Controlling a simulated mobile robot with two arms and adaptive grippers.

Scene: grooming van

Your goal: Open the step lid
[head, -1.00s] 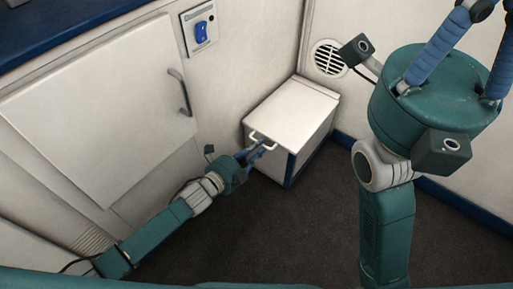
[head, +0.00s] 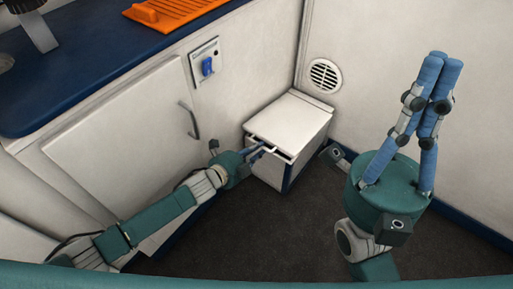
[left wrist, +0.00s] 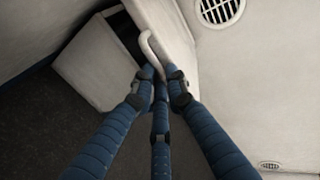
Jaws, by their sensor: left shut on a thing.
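The step (head: 276,174) is a white box with dark blue trim on the floor in the corner. Its white lid (head: 291,118) has a pale bar handle (head: 289,155) along its front edge. My left gripper (head: 262,151) is shut on this handle. In the left wrist view the fingers (left wrist: 160,82) close around the curved handle (left wrist: 148,46), and a dark gap shows between the lid (left wrist: 176,32) and the box body (left wrist: 100,62). The lid looks slightly raised. My right gripper (head: 445,62) is raised at the right, away from the step, with no object visible in it.
A white cabinet door (head: 140,130) with a grey handle stands left of the step, under a blue counter (head: 95,75) bearing an orange mat (head: 165,12). A round vent (head: 325,75) is on the wall behind. Dark floor (head: 270,235) is clear in front.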

